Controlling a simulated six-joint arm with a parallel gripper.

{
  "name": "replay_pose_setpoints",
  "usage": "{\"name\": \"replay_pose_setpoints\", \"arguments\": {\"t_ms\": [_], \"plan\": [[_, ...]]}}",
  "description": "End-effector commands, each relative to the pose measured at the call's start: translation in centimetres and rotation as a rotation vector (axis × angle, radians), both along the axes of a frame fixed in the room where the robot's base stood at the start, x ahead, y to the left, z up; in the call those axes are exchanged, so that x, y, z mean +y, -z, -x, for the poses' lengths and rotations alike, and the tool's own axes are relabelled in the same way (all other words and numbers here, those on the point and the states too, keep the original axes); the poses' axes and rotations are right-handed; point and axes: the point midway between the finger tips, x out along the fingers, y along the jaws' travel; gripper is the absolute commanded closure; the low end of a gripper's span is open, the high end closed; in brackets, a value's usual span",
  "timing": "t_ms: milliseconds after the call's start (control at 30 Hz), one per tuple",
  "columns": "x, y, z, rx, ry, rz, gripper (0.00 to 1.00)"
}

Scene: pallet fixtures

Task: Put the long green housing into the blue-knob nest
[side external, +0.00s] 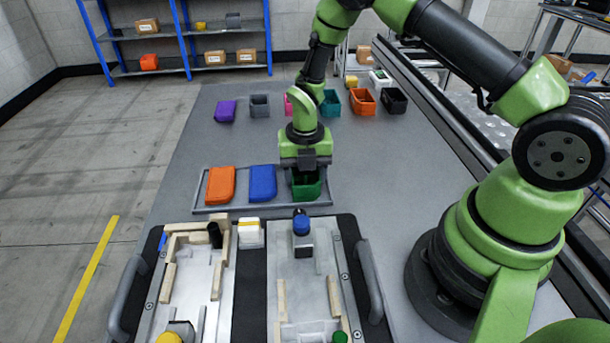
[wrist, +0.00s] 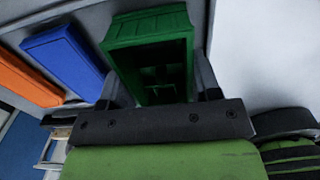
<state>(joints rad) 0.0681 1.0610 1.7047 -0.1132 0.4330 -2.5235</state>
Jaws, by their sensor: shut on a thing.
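The green housing (side external: 308,191) is an open-topped box at the right end of a grey tray. My gripper (side external: 305,172) points down over it and is shut on it; in the wrist view the housing (wrist: 150,28) sits between the two fingers (wrist: 158,88). I cannot tell whether the housing touches the tray floor. The nest with the blue knob (side external: 302,226) is the right half of the pallet fixture, in front of the tray. Its pale floor (side external: 305,268) is bare, with wooden strips along the sides and a green knob (side external: 340,337) at the near end.
The grey tray (side external: 205,209) also holds an orange housing (side external: 220,185) and a blue housing (side external: 262,182). The left nest (side external: 197,270) has black and yellow knobs. A white block (side external: 250,233) stands between nests. Several coloured bins line the table's back; the table left of the tray is clear.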

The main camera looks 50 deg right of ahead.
Motion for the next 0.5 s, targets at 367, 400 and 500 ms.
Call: {"name": "replay_pose_setpoints", "arguments": {"t_ms": [367, 400, 500], "plan": [[0.0, -5.6, -0.1, -0.006, 0.0, -0.001, 0.69], [0.0, -6.5, -0.1, -0.006, 0.0, 0.0, 0.69], [0.0, -8.2, -0.1, -0.004, -0.001, -0.001, 0.69]]}}
